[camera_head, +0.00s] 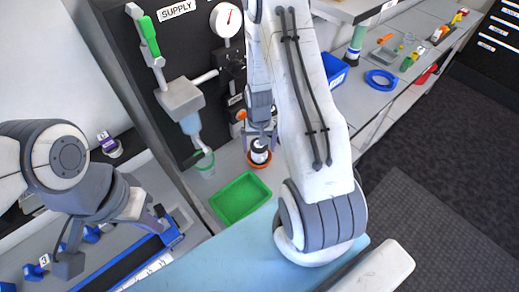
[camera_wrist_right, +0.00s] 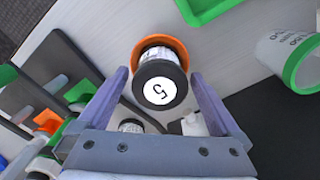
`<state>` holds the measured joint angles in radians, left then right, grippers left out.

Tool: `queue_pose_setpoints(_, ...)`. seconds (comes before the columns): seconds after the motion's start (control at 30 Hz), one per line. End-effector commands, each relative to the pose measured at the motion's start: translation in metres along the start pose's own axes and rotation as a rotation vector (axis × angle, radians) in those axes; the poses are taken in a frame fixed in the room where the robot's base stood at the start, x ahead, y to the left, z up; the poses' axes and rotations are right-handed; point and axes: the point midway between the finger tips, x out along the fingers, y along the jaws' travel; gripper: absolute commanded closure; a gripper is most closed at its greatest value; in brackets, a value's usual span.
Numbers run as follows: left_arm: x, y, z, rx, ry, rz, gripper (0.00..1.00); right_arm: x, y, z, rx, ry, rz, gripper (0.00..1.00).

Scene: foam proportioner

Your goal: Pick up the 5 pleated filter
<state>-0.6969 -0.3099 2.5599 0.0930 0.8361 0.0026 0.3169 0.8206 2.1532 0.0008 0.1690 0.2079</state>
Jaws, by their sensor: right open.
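The 5 pleated filter (camera_wrist_right: 160,88) has a black end cap with a white label reading 5, above a pale body. It sits in an orange ring-shaped holder (camera_wrist_right: 178,45); in the head view the filter (camera_head: 259,153) stands on the grey bench. My right gripper (camera_head: 260,134) is open, with one finger on each side of the filter; the fingers (camera_wrist_right: 158,76) look apart from it in the right wrist view. My left gripper (camera_head: 160,222) is at the lower left, far from the filter; its jaws are too unclear to judge.
A green tray (camera_head: 240,197) lies just in front of the filter. A green-rimmed clear cup (camera_head: 205,165) stands left of it, under the black SUPPLY panel (camera_head: 130,50). A blue box (camera_head: 335,70) and blue ring (camera_head: 382,80) are on the bench beyond my right arm.

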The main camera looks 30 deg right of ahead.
Motion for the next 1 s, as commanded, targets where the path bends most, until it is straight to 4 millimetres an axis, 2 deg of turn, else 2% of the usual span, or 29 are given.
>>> queue_pose_setpoints(0.2,0.0,0.0,0.0,0.0,0.0,0.0,1.0,0.001,0.0,-0.001,0.0,0.001,0.0,0.0)
queue_pose_setpoints(0.37,0.0,0.0,0.0,0.0,0.0,0.0,1.0,0.001,0.0,0.0,0.0,0.001,0.0,0.61)
queue_pose_setpoints(0.4,0.0,0.0,0.0,0.0,0.0,0.0,1.0,0.001,0.0,0.0,0.0,0.001,0.0,0.77)
queue_pose_setpoints(0.47,0.0,0.0,0.0,0.0,0.0,0.0,1.0,0.0,0.0,-0.001,0.0,0.002,0.0,0.94)
queue_pose_setpoints(0.77,0.002,0.0,0.0,0.0,0.0,0.0,1.0,-0.002,0.0,-0.001,0.0,0.003,-0.001,0.94)
queue_pose_setpoints(1.0,0.01,-0.001,0.001,0.0,0.0,0.0,1.0,-0.022,-0.001,-0.002,0.0,0.007,-0.001,0.94)
